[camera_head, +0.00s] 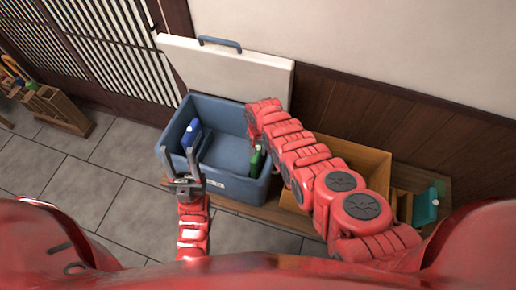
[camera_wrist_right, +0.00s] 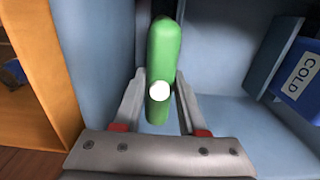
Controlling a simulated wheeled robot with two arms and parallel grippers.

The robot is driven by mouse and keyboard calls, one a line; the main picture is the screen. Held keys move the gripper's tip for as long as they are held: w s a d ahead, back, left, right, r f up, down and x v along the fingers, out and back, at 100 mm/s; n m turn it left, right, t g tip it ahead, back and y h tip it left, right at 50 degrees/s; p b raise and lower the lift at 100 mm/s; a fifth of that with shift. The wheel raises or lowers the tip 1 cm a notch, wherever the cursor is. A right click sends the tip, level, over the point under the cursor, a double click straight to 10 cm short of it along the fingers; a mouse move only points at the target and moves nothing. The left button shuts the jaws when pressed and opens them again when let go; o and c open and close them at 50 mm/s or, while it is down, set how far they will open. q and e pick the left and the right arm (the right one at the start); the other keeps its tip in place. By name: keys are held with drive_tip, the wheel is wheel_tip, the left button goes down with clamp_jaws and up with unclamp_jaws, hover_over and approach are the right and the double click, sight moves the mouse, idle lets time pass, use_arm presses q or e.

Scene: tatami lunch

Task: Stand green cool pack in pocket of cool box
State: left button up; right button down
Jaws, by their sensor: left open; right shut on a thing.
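The green cool pack (camera_head: 257,161) is inside the blue cool box (camera_head: 231,181), near its right wall. My right gripper (camera_wrist_right: 158,92) is shut on it. In the right wrist view the green pack (camera_wrist_right: 163,50) stands between the two fingers, its white cap facing the camera. The right fingertips are hard to see in the head view. I cannot tell whether the pack's far end is in a pocket. A blue cool pack (camera_head: 191,132) marked COLD stands at the box's left side. My left gripper (camera_head: 181,160) is open and empty at the box's front left corner.
The white lid (camera_head: 225,65) stands open behind the box. A wooden crate (camera_head: 360,157) is close to the right, with a teal item (camera_head: 426,205) beyond it. A wooden holder (camera_head: 57,108) stands far left. The tiled floor in front is clear.

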drive_tip(key=shift+f, duration=0.4)
drive_tip(key=shift+r, duration=0.1)
drive_tip(key=shift+c, duration=1.9)
unclamp_jaws()
drive_tip(key=shift+o, duration=0.3)
drive_tip(key=o, duration=0.3)
drive_tip(key=shift+d, duration=0.1)
